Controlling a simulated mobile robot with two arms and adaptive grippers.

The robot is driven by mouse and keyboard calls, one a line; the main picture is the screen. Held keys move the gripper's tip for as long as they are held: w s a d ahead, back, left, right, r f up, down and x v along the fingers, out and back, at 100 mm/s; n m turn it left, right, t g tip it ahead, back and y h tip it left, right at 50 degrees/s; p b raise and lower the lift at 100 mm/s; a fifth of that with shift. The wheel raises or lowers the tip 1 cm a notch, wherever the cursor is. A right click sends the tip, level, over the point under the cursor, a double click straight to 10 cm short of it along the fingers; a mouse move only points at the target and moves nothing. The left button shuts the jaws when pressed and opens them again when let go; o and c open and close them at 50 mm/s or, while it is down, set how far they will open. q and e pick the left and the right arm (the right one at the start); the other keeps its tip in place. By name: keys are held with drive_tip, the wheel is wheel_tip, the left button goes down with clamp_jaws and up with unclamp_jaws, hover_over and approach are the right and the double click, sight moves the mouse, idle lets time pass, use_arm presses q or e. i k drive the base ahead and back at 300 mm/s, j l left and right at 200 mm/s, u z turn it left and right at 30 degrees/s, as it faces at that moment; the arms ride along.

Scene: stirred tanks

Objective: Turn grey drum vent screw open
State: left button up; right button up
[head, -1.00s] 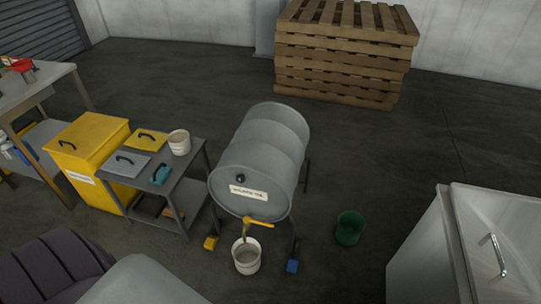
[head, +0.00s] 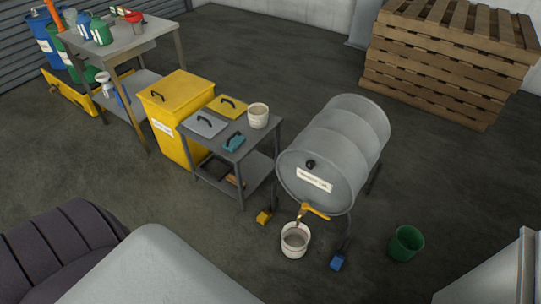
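The grey drum (head: 335,145) lies on its side on a low stand, its labelled end facing me. A dark round knob, apparently the vent screw (head: 310,164), sits on that end above the white label (head: 314,181). Whether it is open cannot be told. An orange-yellow tap (head: 314,210) is at the drum's lower edge. A white bucket (head: 295,240) with grey contents stands on the floor under it. Neither of my grippers shows in the head view.
A small grey table (head: 268,142) with a white tub (head: 258,115) stands left of the drum, beside a yellow bin (head: 178,110). A green bucket (head: 405,243) stands to the right, near a pale cabinet (head: 500,275). Pallets (head: 450,60) are stacked behind. Blue and yellow blocks lie near the stand.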

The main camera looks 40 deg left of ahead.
sight(310, 165)
drive_tip(key=u, duration=0.75)
